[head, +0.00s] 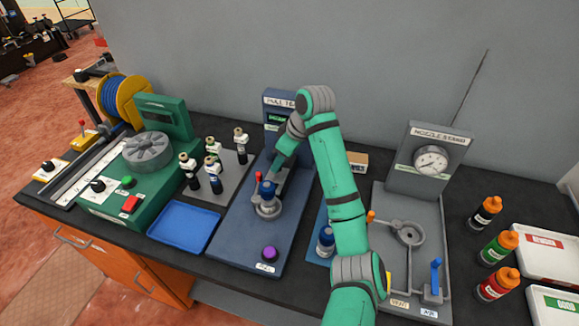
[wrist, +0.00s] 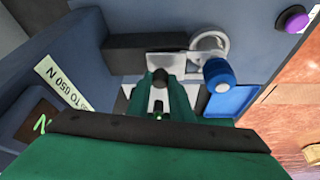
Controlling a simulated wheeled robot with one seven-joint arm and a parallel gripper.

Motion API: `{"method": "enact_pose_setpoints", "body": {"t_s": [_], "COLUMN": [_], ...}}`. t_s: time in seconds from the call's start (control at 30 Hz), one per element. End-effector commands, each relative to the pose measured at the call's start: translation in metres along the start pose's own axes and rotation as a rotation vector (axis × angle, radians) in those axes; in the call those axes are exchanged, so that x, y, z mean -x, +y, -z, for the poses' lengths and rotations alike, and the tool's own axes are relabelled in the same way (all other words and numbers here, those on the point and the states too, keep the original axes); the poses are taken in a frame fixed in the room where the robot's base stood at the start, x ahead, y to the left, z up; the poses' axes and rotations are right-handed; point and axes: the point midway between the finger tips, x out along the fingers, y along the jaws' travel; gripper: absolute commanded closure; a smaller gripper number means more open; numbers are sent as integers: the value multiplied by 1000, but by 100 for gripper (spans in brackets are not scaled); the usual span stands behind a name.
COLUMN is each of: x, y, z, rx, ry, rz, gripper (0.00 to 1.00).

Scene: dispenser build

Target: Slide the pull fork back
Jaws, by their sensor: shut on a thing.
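My gripper (head: 279,163) is over the blue pull-head station (head: 240,225), in front of its upright panel. In the wrist view my gripper (wrist: 161,95) is shut on a dark knob (wrist: 160,78), which stands on a pale metal plate (wrist: 166,64) that appears to be the pull fork. The plate reaches toward a round metal seat (wrist: 209,42) and a blue-capped bottle (wrist: 219,76). In the head view the bottle (head: 268,189) stands upright in the seat. My fingers hide part of the fork, and I cannot tell whether it touches the bottle.
A purple button (head: 269,254) is at the station's front. A blue tray (head: 184,227) and a rack of several bottles (head: 214,172) are on the left. The nozzle station (head: 412,240) stands on the right. My arm hides part of the bench between them.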

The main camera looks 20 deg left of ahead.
Motion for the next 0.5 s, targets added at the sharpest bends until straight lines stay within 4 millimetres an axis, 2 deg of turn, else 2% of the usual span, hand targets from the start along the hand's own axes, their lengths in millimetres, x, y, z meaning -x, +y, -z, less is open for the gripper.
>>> {"method": "enact_pose_setpoints", "body": {"t_s": [0.1, 0.37, 0.4, 0.43, 0.5], "x": [-3, -4, -4, -4, -3], "y": [-1, -2, -2, -2, -1], "z": [7, 8, 8, 8, 8], "rx": [10, 12, 12, 12, 11], "ry": [-1, -2, -2, -2, -2], "rz": [5, 5, 5, 5, 5], "gripper": [100, 100, 71, 64, 61]}}
